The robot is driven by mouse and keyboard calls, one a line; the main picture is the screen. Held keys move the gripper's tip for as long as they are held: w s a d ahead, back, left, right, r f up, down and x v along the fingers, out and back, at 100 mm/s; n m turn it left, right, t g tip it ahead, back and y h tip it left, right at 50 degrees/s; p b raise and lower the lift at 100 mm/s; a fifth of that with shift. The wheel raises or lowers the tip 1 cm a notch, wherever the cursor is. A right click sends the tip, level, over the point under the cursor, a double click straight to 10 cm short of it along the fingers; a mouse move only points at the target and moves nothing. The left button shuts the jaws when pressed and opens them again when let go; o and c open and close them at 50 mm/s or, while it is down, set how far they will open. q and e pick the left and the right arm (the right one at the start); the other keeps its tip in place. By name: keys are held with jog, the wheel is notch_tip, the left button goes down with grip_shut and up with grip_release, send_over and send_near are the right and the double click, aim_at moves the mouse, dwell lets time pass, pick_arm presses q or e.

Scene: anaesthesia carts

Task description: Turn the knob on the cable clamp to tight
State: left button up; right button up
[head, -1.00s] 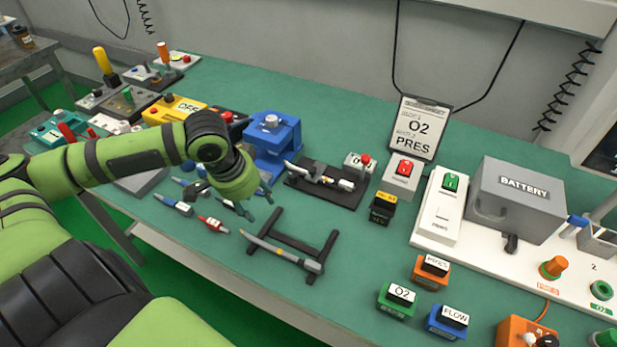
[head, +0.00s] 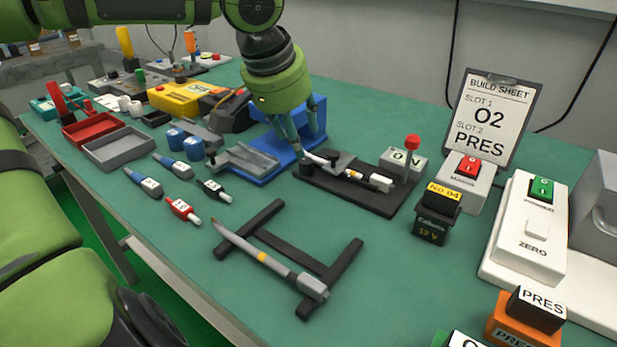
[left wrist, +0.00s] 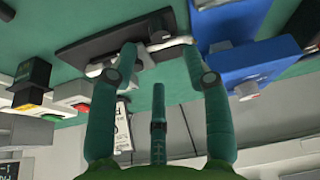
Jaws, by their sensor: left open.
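The cable clamp is a black plate (head: 380,203) on the bench with a pale, pen-like piece (head: 376,180) lying along it. A small dark part (head: 343,161), perhaps the knob, sits on top; its setting cannot be read. In the left wrist view the black plate (left wrist: 85,45) and the dark part (left wrist: 160,36) show beyond the fingers. My left gripper (head: 304,126) points down over the clamp's left end, by the blue block. In the left wrist view it is open (left wrist: 160,50), fingers apart, with nothing held. My right gripper is not in view.
A blue block (head: 262,172) stands close left of the clamp. A red-topped box (head: 404,160) stands at its right end, with a switch box (head: 466,180) and black battery block (head: 435,218) beyond. A black stand (head: 340,262) holds a grey probe in front. The clipboard (head: 492,115) stands behind.

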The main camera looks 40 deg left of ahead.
aim_at(306, 161)
pick_arm(q)
jog(key=b+x, duration=0.1)
jog(key=x, duration=0.5)
jog(key=shift+f+b, duration=0.25)
jog(key=shift+b, duration=0.15)
jog(key=shift+w+f, duration=0.2)
jog(key=shift+f, duration=0.1)
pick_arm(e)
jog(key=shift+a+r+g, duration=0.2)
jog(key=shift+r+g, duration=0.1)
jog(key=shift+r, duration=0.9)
pick_arm(q)
jog(key=shift+c, duration=0.4)
